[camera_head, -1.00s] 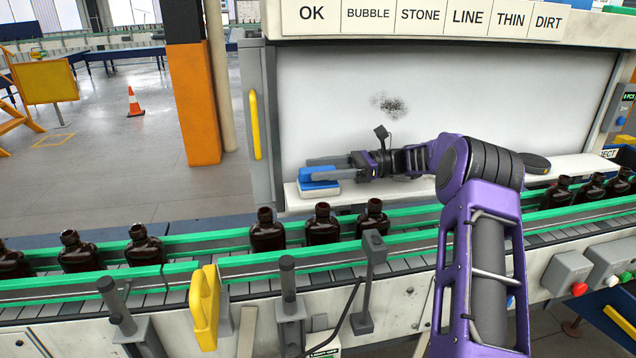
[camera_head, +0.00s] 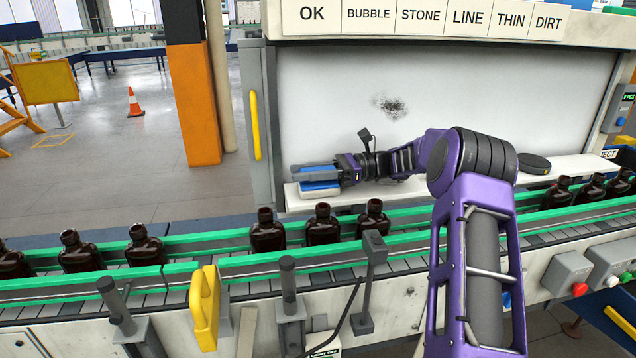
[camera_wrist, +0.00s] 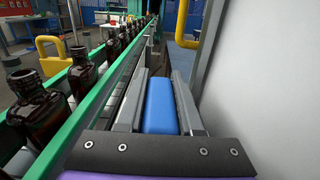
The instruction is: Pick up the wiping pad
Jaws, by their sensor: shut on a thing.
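The wiping pad is a blue block with a pale underside, at the left end of the white shelf (camera_head: 420,188) in the head view. The blue pad (camera_wrist: 160,107) also shows in the wrist view, lying lengthwise between the two grey fingers. My gripper (camera_head: 316,178) reaches in from the right at shelf height and is shut on the pad (camera_head: 320,189), with a finger on each side of it. In the head view the near finger and the gripper body hide part of the pad. I cannot tell whether the pad's underside still touches the shelf.
A white panel (camera_head: 450,90) with a dark smudge (camera_head: 390,106) stands behind the shelf. A dark round disc (camera_head: 534,164) lies at the shelf's right. In front runs a green-railed conveyor (camera_head: 215,257) with several amber bottles (camera_head: 322,226). A yellow handle (camera_head: 255,125) is on the left frame.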

